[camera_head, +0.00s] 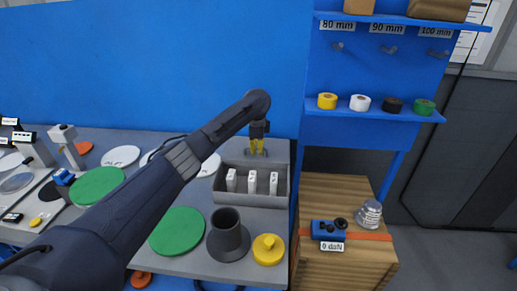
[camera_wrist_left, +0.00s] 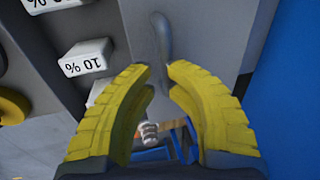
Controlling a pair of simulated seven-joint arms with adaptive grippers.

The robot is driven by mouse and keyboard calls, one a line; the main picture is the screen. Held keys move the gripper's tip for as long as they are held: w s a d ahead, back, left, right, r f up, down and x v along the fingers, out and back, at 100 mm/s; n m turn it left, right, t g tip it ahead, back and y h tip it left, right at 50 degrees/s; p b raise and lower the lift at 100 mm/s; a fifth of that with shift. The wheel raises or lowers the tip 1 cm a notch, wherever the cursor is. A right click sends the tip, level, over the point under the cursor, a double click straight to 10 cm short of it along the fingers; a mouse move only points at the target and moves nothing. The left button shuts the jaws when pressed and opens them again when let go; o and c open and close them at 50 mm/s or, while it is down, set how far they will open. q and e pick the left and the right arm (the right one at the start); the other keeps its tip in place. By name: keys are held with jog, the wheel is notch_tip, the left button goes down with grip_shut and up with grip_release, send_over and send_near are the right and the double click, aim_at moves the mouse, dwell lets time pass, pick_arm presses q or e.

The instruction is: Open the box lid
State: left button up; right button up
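A grey box (camera_head: 229,198) stands on the table, open at the top in the head view, with several white blocks (camera_head: 252,182) inside. My left gripper (camera_head: 257,150) points down at the box's far side. In the left wrist view, its yellow fingers (camera_wrist_left: 160,72) curve toward each other with a narrow gap between the tips. A grey curved handle-like piece (camera_wrist_left: 163,38) on a grey panel (camera_wrist_left: 210,38) lies just beyond the gap; contact is unclear. White blocks marked 10 % (camera_wrist_left: 86,58) show left of the panel. My right gripper is out of view.
A dark flanged cylinder (camera_head: 228,238) and a yellow knobbed part (camera_head: 268,249) stand before the box. Green discs (camera_head: 177,232) lie to the left. A blue rack (camera_head: 375,118) with tape rolls and a wooden cabinet (camera_head: 340,190) stand to the right.

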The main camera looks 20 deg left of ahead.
pick_arm(q)
jog(key=o, duration=0.4)
jog(key=shift+f, duration=0.15)
jog(key=r, duration=0.4)
jog(key=s+r, duration=0.1)
jog(key=r, duration=0.3)
jog(key=s+r, duration=0.1)
jog(key=r, duration=0.3)
jog(key=shift+s+d+r, duration=0.1)
jog(key=shift+d, duration=0.15)
